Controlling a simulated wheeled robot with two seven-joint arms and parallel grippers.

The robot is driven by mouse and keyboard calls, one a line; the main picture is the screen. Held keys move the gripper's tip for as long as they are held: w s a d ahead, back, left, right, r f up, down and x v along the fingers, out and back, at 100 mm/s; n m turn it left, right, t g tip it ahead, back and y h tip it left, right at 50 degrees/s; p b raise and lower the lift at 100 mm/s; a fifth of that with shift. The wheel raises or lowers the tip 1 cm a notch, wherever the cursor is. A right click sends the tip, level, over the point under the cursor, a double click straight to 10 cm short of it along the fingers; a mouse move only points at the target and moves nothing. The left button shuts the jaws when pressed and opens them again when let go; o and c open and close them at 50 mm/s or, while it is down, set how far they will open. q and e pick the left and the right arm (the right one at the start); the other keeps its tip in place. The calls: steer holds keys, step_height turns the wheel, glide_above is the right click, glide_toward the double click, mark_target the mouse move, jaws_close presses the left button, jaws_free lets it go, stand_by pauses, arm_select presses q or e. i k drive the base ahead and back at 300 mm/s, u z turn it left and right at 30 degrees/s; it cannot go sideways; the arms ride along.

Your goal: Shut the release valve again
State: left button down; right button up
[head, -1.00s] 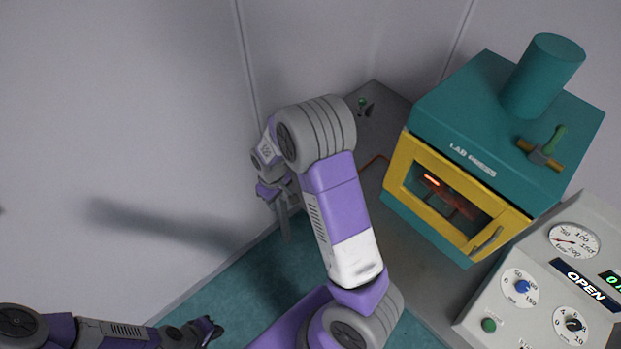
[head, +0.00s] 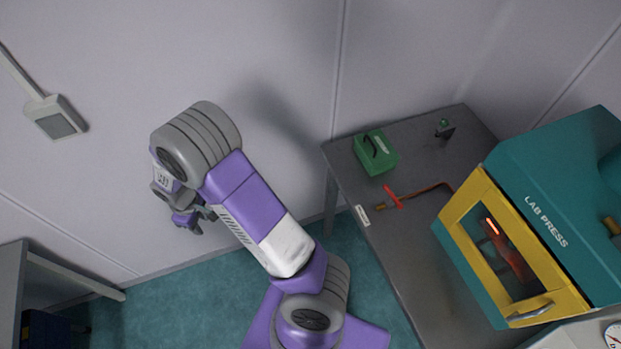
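A valve with a red lever (head: 393,196) sits on a thin copper pipe on the grey bench, left of the press. The lever lies crosswise to the pipe. The pipe runs right towards the teal and yellow lab press (head: 550,232). Another brass fitting (head: 612,226) on the press is cut by the right picture edge. I cannot tell by label which is the release valve. My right gripper (head: 196,222) hangs in the air well left of the bench, away from both. It looks empty, but its finger gap is too small to judge. My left gripper is out of view.
A green box (head: 376,153) with a dark handle stands on the bench (head: 420,150) at the back left. Another table (head: 12,285) is at the lower left. Teal floor (head: 170,300) lies open between.

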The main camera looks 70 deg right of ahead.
mark_target(386, 188)
steer(key=k, duration=0.75)
steer(key=z, duration=1.75)
steer(key=i, duration=0.5)
steer(key=u, duration=0.1)
